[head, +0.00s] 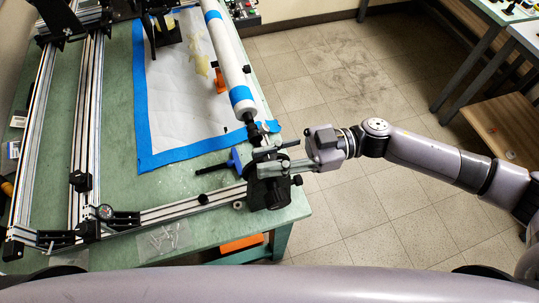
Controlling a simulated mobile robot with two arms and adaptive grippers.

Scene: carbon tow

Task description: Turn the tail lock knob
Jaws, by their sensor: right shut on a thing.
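The black tailstock (270,190) stands at the right end of the rail, near the table's corner, at the end of the white tube (227,55). My right gripper (264,159) reaches in from the right over the top of the tailstock. Its fingers are closed around a part there, which I take for the tail lock knob; they mostly hide it, and its angle cannot be read. A small black knob (297,180) sticks out from the tailstock's right side, below the fingers. My left gripper is not in view.
A blue handle (235,160) sits just left of the tailstock. The green table (210,230) carries aluminium rails (85,130), a blue-taped white sheet (185,110) and a bag of small parts (165,240). Tiled floor (345,110) is open to the right.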

